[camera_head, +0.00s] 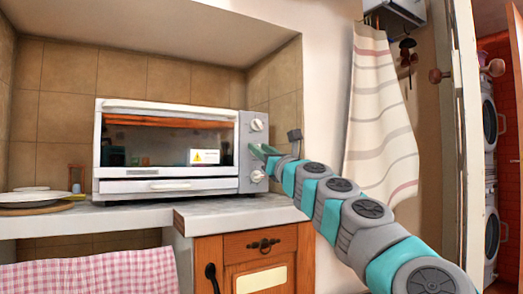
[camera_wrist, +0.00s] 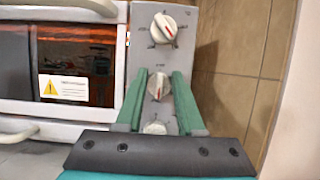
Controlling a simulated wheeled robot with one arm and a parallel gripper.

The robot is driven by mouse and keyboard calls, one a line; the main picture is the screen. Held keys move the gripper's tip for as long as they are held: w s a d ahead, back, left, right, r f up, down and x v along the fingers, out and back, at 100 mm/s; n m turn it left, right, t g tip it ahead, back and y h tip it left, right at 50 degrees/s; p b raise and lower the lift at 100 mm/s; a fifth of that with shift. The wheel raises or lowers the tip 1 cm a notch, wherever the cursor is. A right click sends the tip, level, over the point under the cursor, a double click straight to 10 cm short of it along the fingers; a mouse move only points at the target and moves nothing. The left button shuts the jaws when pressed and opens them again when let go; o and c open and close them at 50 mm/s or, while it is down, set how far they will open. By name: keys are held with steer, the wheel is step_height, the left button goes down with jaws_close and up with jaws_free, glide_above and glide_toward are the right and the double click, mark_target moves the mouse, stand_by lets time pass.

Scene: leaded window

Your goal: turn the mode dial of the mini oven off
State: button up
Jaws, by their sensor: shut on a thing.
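The white mini oven (camera_head: 165,187) stands on the counter with its grey control panel on the right. In the wrist view the panel has a top dial (camera_wrist: 163,28), a middle dial (camera_wrist: 158,86) and a bottom dial (camera_wrist: 155,128). The labels are too small to tell which is the mode dial. My gripper (camera_wrist: 161,74) has its green fingers on both sides of the middle dial, shut on it. The red mark on this dial points roughly up and down. In the head view my gripper (camera_head: 260,152) hides the middle dial.
The oven's glass door (camera_head: 150,145) is closed and bears a warning sticker (camera_head: 205,157). A tiled wall (camera_wrist: 232,95) stands close on the panel's right. Plates (camera_head: 35,199) lie at the counter's left. A striped curtain (camera_head: 380,120) hangs behind my arm.

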jaws_close()
